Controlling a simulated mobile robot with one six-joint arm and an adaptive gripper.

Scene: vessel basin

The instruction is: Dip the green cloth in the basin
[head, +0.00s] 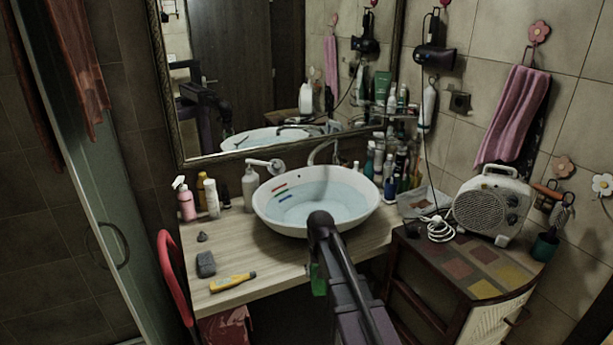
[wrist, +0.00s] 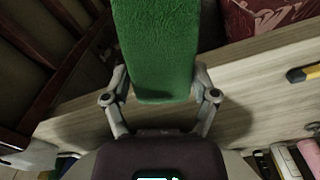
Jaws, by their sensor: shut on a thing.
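A green cloth (wrist: 155,45) hangs between the two fingers of my gripper (wrist: 160,88) in the wrist view, and the fingers are shut on it. In the head view a strip of the cloth (head: 318,281) shows at the counter's front edge, in front of and lower than the basin. My arm hides the rest of the cloth and the gripper there. The white oval basin (head: 264,212) stands on the counter with pale bluish water (head: 325,205) in it. Short red, green and blue marks show on its inner left wall. The cloth is apart from the water.
The wooden counter (head: 245,260) bears a yellow-handled tool (head: 233,282), a grey block (head: 206,264) and bottles on both sides of the basin. A tiled cabinet with a heater (head: 492,205) stands at right, a red chair (head: 172,275) at left.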

